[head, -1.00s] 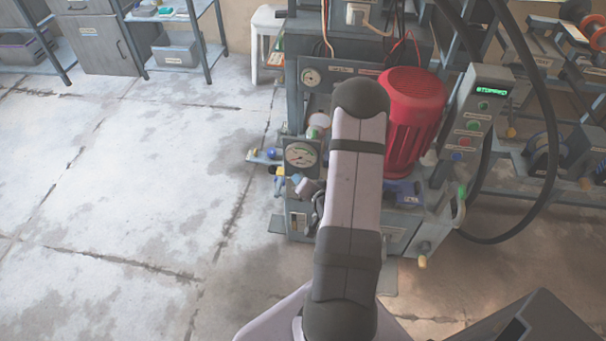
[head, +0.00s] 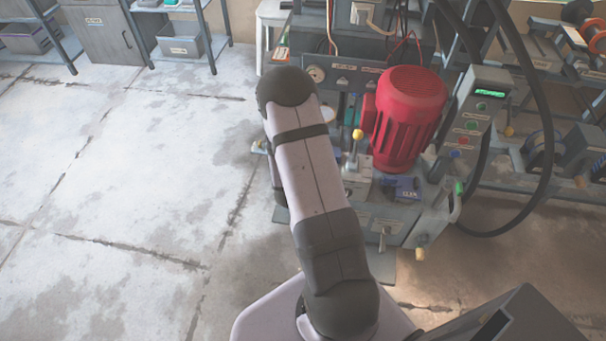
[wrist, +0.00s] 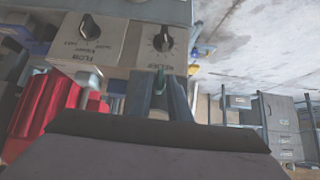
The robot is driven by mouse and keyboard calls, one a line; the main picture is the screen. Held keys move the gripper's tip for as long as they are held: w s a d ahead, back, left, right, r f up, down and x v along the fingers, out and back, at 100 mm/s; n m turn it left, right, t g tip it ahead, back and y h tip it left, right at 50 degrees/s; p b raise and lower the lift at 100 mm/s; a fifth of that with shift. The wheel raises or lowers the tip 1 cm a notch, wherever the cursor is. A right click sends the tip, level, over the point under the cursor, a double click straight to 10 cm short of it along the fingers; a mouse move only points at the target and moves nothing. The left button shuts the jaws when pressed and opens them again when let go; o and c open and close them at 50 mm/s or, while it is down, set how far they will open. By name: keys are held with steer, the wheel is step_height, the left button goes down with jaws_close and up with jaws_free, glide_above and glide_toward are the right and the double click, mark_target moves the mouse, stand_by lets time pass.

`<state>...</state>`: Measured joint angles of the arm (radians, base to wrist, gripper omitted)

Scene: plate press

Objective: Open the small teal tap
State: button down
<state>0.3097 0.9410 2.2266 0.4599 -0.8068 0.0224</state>
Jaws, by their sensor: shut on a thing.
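In the wrist view, which looks upside down, the two dark fingers of my gripper (wrist: 162,92) stand close together. A small teal piece (wrist: 158,78) shows between them, apparently the handle of the small teal tap, and the gripper is shut on it. Most of the tap is hidden by the fingers and the grey panel, so its angle cannot be told. In the head view my own arm hides the gripper and the tap.
A black flow knob (wrist: 90,28) and a second black knob (wrist: 162,38) sit close by on grey panels. The red motor (head: 408,120), a yellow-tipped lever (head: 357,134) and the control box (head: 478,118) stand right of my arm. The floor at left is clear.

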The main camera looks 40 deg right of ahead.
stand_by(0.5)
steer(key=c, duration=1.9)
jaws_free()
steer(key=shift+o, duration=0.2)
steer(key=shift+r, duration=0.1)
steer(key=v, duration=0.7)
steer(key=shift+p, duration=0.45)
steer(key=shift+a, duration=0.1)
